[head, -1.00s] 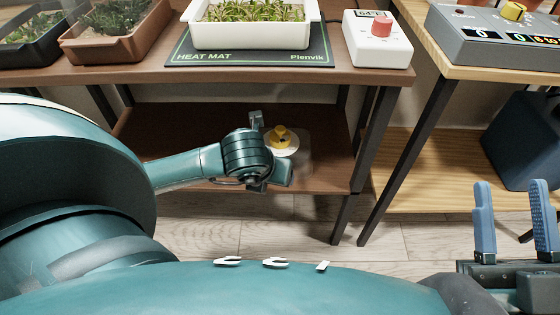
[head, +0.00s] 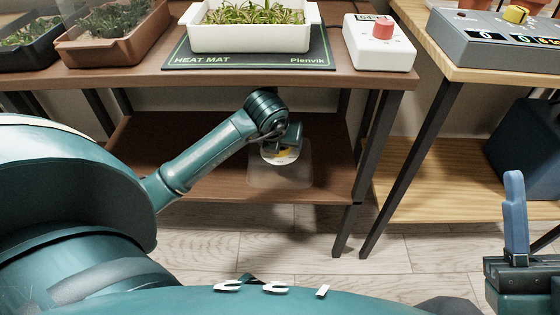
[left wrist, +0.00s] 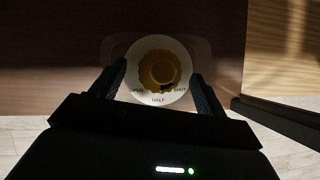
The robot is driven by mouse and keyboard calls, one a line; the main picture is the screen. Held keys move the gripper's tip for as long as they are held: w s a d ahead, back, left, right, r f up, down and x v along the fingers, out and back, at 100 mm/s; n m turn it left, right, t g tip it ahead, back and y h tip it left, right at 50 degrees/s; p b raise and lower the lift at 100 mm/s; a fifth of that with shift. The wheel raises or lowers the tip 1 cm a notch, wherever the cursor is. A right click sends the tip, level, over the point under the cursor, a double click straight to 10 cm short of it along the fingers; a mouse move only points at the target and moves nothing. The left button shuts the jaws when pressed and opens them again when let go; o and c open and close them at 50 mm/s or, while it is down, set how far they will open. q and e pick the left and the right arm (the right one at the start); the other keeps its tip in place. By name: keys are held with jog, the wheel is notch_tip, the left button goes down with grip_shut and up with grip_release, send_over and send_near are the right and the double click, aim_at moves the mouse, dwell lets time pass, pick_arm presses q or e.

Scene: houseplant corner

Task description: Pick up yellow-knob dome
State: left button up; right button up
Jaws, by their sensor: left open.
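The dome (head: 268,179) is clear, with a white dial and a yellow knob (head: 285,153), and stands on the lower brown shelf. In the left wrist view the scalloped yellow knob (left wrist: 158,69) sits at the centre of the white dial (left wrist: 158,98), marked OPEN, HALF and SHUT. My left gripper (left wrist: 159,72) is open, with one finger on each side of the dial. I cannot tell whether the fingers touch it. In the head view my left wrist partly hides the knob. My right gripper (head: 516,210) is at the right edge, with one blue finger visible.
The upper shelf (head: 130,77) overhangs, carrying a heat mat (head: 180,62) with a white seedling tray (head: 250,38), a brown planter (head: 118,45) and a white control box (head: 378,45). Dark legs (head: 366,155) stand right of the dome. A wooden stand (head: 425,182) is further right.

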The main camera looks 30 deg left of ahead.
pick_arm(q)
jog(key=shift+f, duration=0.15)
jog(key=shift+c, duration=0.3)
jog(key=c, duration=1.3)
